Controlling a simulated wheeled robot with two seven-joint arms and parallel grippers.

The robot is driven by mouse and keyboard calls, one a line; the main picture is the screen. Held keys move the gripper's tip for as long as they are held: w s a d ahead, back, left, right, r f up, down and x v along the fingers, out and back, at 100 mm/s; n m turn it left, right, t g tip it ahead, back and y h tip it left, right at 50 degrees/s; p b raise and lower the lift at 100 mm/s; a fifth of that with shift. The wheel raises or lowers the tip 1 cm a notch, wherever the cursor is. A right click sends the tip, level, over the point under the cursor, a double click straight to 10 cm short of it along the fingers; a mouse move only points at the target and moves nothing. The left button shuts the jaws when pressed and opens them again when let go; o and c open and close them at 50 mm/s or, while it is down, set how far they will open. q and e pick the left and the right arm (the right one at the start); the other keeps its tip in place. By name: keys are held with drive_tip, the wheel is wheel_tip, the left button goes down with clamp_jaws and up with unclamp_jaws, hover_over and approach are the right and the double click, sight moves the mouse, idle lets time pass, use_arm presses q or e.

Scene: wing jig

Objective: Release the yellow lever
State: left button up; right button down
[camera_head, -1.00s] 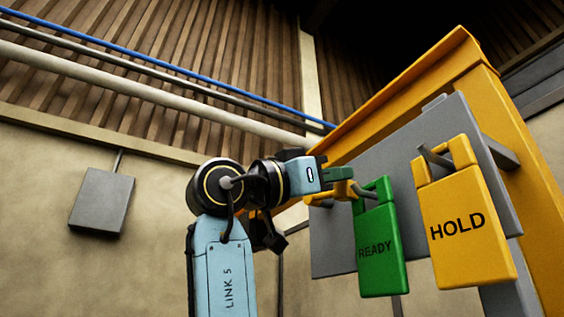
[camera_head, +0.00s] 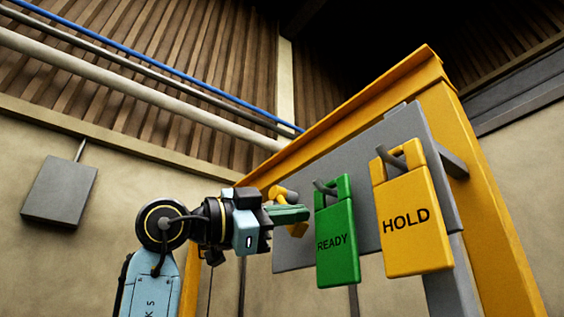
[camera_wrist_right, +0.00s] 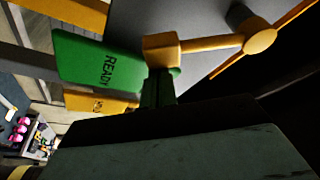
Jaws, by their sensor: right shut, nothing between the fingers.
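The yellow lever (camera_head: 280,193) is on the grey panel, left of the green READY tag (camera_head: 336,240). Its lower end shows just below my right gripper's fingers. In the right wrist view the lever arm (camera_wrist_right: 212,45) runs from a round pivot at the right to a block-shaped end near the fingertips. My right gripper (camera_head: 300,213) is shut and empty, with its green fingers in front of the lever, partly hiding it. The fingers also show in the wrist view (camera_wrist_right: 158,85), close to the block end; I cannot tell whether they touch it. My left gripper is in neither view.
A yellow HOLD tag (camera_head: 408,220) hangs on a peg right of the READY tag. The grey panel (camera_head: 290,252) is fixed to a yellow frame (camera_head: 440,120). A grey wall box (camera_head: 58,192) is at the left. The space left of my right arm is clear.

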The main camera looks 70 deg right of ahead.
drive_tip(key=shift+w+f, duration=0.1)
idle(0.5)
drive_tip(key=b+v, duration=0.1)
drive_tip(key=v, duration=1.2)
drive_tip(key=shift+a, duration=0.15)
drive_tip(key=shift+w, duration=0.1)
